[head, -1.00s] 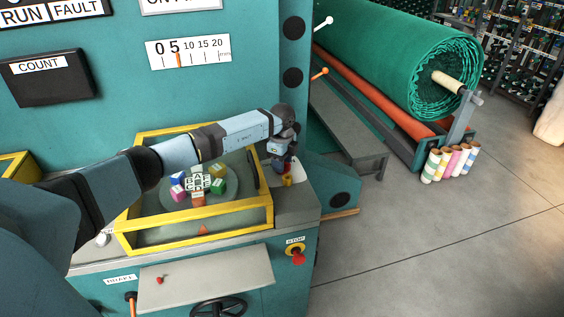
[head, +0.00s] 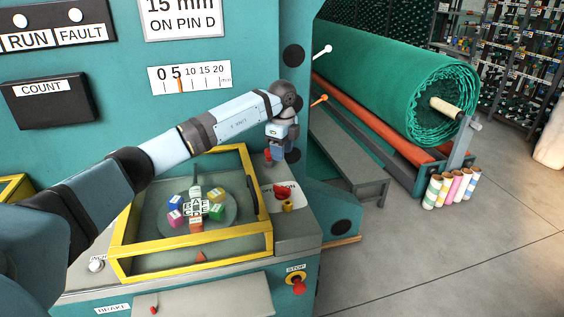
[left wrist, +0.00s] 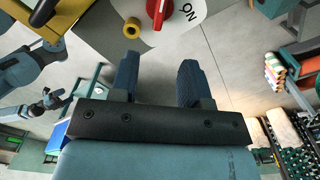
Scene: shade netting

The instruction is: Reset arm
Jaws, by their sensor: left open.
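My left gripper (head: 275,157) hangs from its arm above the right side of the machine's deck, empty and pointing down. In the left wrist view its two dark fingers (left wrist: 158,65) are apart with nothing between them. A red switch knob (head: 284,191) on a pale labelled plate is below and to the right of the gripper. It also shows beyond the fingers in the left wrist view (left wrist: 178,18), near the word ON. My right gripper is not in the head view; blue-grey arm parts show at the left of the wrist view, too small to read.
A brass-coloured ring (head: 287,206) sits next to the knob. A yellow-framed box (head: 262,206) with coloured lettered cubes lies under my left arm. A red stop button (head: 299,287) is on the front.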

